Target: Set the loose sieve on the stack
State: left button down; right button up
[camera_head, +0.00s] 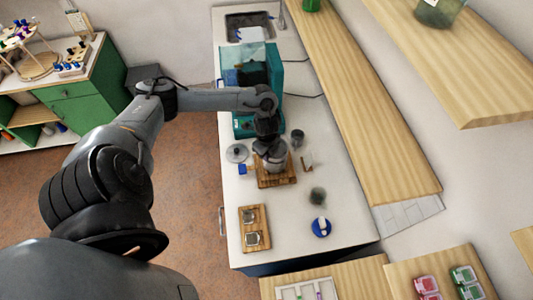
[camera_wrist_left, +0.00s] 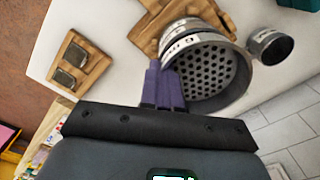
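In the left wrist view, a grey metal sieve (camera_wrist_left: 208,72) with a perforated bottom faces the camera, with a white label on its side. The purple fingers of my left gripper (camera_wrist_left: 163,84) are close together at its near rim and appear shut on its wall. More metal rings of the stack (camera_wrist_left: 186,24) show just behind it, over a wooden board (camera_wrist_left: 146,34). In the head view, my left gripper (camera_head: 268,142) is directly above the grey stack (camera_head: 276,160) on the wooden board (camera_head: 277,181). I cannot tell whether the sieve touches the stack. My right gripper is out of view.
A round lid (camera_head: 237,153) lies left of the stack; a dark cup (camera_head: 297,138) stands behind it to the right. A small upright card (camera_head: 307,161), a dark round pot (camera_head: 318,195), a blue-rimmed disc (camera_head: 321,227) and a second board (camera_head: 255,215) are nearby.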

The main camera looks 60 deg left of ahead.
pick_arm(q)
jog(key=shift+f, duration=0.1)
dwell(0.9)
jog(key=shift+f+p, duration=0.25)
jog(key=shift+p, duration=0.05)
dwell(0.6)
jog(key=shift+f, duration=0.2)
dwell(0.6)
jog(key=shift+f, duration=0.1)
dwell(0.6)
jog(key=c, duration=1.3)
grip_release()
